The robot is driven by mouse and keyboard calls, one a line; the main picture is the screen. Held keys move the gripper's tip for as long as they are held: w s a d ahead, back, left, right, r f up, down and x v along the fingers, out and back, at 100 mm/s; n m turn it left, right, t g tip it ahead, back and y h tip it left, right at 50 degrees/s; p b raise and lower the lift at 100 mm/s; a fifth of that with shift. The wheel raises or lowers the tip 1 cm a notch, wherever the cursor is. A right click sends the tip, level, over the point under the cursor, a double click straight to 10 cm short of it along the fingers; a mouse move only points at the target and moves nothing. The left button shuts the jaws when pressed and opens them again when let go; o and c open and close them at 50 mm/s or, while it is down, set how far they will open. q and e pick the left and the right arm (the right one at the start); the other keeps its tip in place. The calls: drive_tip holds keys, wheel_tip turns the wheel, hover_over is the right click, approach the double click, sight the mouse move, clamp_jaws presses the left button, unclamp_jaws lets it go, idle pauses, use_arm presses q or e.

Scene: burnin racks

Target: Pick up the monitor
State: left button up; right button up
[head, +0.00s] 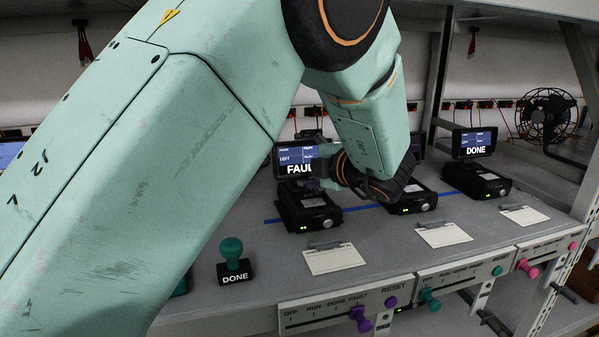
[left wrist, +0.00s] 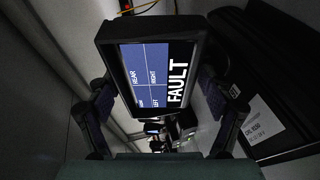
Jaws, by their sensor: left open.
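A small black monitor (head: 295,158) with a blue screen reading FAULT stands above the left black dock (head: 308,208) on the bench. In the left wrist view the monitor (left wrist: 152,85) appears turned sideways, close up. My left gripper (head: 322,165) reaches it from the right in the head view. In the left wrist view its open fingers (left wrist: 160,100) stand on either side of the monitor. Whether either finger touches it I cannot tell. My forearm and wrist hide part of the bench and most of the middle dock's upper side. My right gripper is not in view.
A second monitor (head: 475,143) reading DONE stands on the right dock (head: 477,180). A middle dock (head: 412,198) sits beneath my wrist. A DONE stamp (head: 233,262) and paper cards (head: 334,259) lie in front. A fan (head: 547,115) and rack uprights bound the right side.

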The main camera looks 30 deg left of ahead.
use_arm(q)
drive_tip(key=shift+a, duration=0.15)
drive_tip(key=shift+c, duration=0.5)
drive_tip(key=shift+s, duration=0.1)
drive_tip(key=shift+c, duration=0.8)
drive_tip(key=shift+d+r, duration=0.15)
drive_tip(key=shift+d, duration=0.45)
drive_tip(key=c, duration=0.4)
drive_tip(key=shift+a, duration=0.25)
drive_tip(key=c, duration=0.3)
drive_tip(key=shift+a, duration=0.15)
drive_tip(key=shift+c, duration=0.4)
